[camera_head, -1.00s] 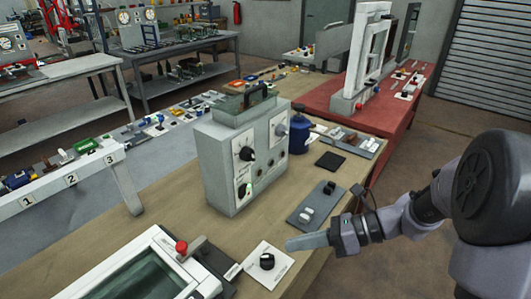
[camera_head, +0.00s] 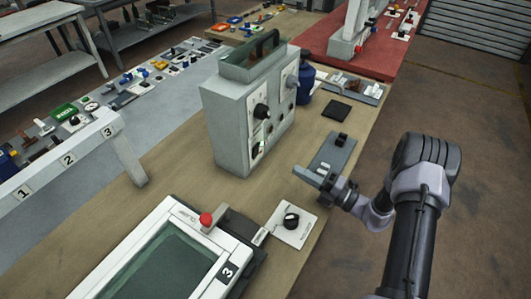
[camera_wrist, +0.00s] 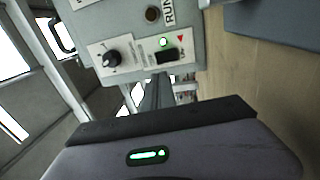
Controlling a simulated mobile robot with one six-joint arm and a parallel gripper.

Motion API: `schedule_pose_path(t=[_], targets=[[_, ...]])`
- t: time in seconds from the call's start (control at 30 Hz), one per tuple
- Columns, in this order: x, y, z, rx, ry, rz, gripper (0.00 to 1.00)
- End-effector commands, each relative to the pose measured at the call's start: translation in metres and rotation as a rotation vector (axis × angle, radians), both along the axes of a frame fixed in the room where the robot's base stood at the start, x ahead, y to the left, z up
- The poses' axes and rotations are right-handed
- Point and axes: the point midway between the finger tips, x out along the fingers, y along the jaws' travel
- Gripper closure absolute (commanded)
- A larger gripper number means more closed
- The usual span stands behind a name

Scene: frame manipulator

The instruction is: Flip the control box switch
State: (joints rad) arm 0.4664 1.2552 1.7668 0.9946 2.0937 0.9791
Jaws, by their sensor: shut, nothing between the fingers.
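The control box (camera_head: 228,125) is a grey-green case with a top handle, standing on the wooden bench in the head view. Its front carries dark knobs and a lower panel, seen at a slant. In the wrist view, the control box face (camera_wrist: 130,18) fills the top, with a black switch (camera_wrist: 168,56) beside a lit green lamp (camera_wrist: 163,42) and a round black knob (camera_wrist: 112,58). My gripper (camera_head: 298,172) is shut and empty, in front of the box and to its right. In the wrist view its fingers (camera_wrist: 157,92) point at the switch panel; contact cannot be told.
A grey plate with black parts (camera_head: 335,150) lies beneath and beside my gripper. A white plate with a black knob (camera_head: 291,221) lies nearer. A framed screen with a red button (camera_head: 206,219) is at front left. A blue container (camera_head: 304,82) stands behind the box.

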Motion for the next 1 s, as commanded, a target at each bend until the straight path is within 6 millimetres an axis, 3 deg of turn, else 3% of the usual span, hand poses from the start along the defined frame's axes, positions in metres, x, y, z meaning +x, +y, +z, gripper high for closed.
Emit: schedule_pose_path(t=[0.5, 0.7, 1.0], targets=[[0.057, 0.089, 0.013, -0.002, -0.003, 0.005, 1.0], [0.067, 0.103, 0.017, -0.002, -0.003, 0.003, 1.0], [0.068, 0.105, 0.018, -0.001, -0.002, 0.003, 1.0]])
